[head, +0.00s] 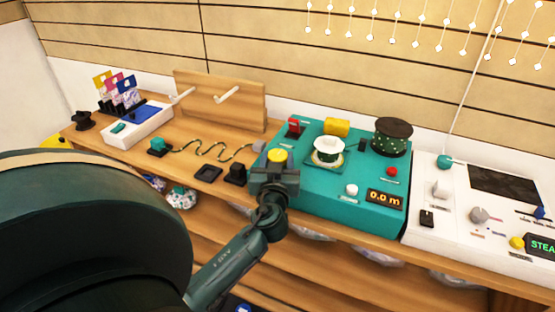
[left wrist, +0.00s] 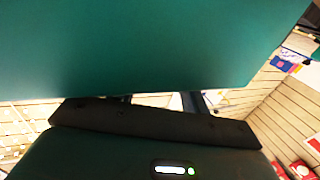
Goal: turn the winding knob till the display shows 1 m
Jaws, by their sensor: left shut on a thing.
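The teal winding machine (head: 320,202) stands on the wooden bench, and its display (head: 385,198) reads 0.0 m in orange. The yellow winding knob (head: 277,155) is at the machine's left front. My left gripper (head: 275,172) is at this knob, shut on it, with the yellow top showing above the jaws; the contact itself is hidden. A white spool with green winding (head: 327,150) sits on the machine's middle. In the left wrist view a large teal surface (left wrist: 150,45) fills the upper part, and the knob cannot be seen. My right gripper is not in view.
On the machine are a dark-topped green reel (head: 392,136), a yellow block (head: 337,127), a red part (head: 294,127), a red button (head: 391,171) and a white knob (head: 351,189). A white panel (head: 450,210) adjoins on the right. A wavy cord track (head: 215,150) lies left.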

